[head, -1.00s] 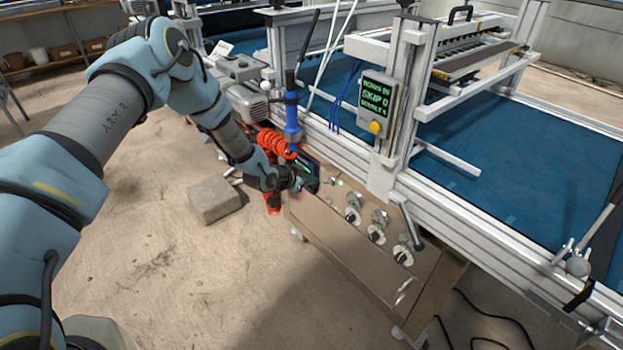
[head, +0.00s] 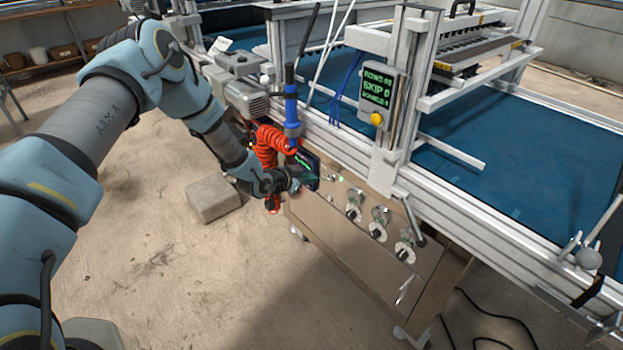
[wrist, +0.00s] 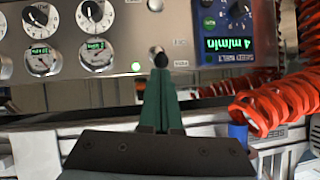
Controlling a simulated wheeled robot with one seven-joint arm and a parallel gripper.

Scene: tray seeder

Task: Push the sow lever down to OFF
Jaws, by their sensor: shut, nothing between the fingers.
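The sow lever appears to be the small black-tipped toggle (wrist: 160,58) on the metal control panel (wrist: 110,50), beside a small green light (wrist: 136,66). The wrist view seems upside down, since the display text reads inverted. My gripper (wrist: 158,76) is shut, its dark green fingers side by side. Its fingertips lie right at the toggle's black tip in that picture; I cannot tell whether they touch. In the head view my gripper (head: 304,182) is at the panel's left part, and I cannot make out the toggle there.
A blue speed display (wrist: 226,32) sits beside the toggle. Red coiled hose (wrist: 275,103) hangs close by; it also shows in the head view (head: 272,145). Several dials and gauges (wrist: 96,55) are on the panel's other side. A concrete block (head: 213,198) lies on the floor.

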